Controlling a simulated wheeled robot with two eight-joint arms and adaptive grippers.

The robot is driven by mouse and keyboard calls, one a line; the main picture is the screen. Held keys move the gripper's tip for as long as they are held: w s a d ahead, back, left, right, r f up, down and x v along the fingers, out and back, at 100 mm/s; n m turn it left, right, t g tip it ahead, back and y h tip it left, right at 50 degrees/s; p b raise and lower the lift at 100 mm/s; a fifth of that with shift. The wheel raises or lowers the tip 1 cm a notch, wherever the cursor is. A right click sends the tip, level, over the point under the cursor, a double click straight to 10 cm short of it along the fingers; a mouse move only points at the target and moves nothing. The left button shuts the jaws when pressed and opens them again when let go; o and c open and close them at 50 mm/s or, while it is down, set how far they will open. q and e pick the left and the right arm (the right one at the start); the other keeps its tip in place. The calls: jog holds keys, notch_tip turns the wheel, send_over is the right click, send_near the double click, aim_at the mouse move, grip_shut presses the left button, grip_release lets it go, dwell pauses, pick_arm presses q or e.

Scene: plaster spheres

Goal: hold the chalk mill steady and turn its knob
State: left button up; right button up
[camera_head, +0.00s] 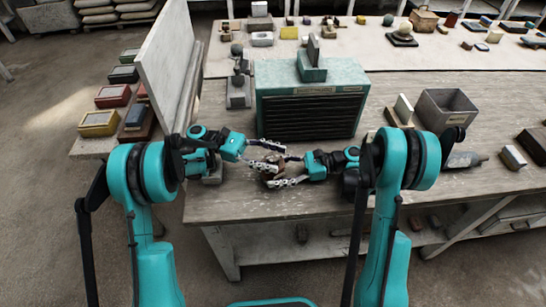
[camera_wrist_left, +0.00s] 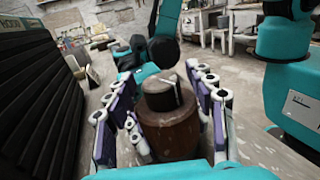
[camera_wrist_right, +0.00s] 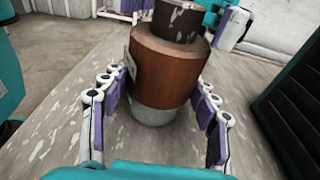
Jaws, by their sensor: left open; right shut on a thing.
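The chalk mill (camera_head: 273,168) is a small brown cylinder near the table's front edge, largely hidden by my grippers in the head view. In the right wrist view its brown body (camera_wrist_right: 168,72) stands on a grey base and bears a pale label. Its dark knob (camera_wrist_right: 177,22) is on top, and it also shows in the left wrist view (camera_wrist_left: 162,92). My right gripper (camera_wrist_right: 163,85) is shut on the mill's body, a finger on each side. My left gripper (camera_wrist_left: 165,82) is open, with its fingers on both sides of the knob and visible gaps.
A teal cabinet with dark slats (camera_head: 310,110) stands just behind the mill. A grey bin (camera_head: 447,112) and small blocks are to the right. A white upright panel (camera_head: 166,62) is at the left. The table front (camera_head: 240,207) near the mill is clear.

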aim_at(273, 156)
pick_arm(q)
notch_tip(273, 156, up, 10)
jog(key=shift+f, duration=0.1)
dwell(0.4)
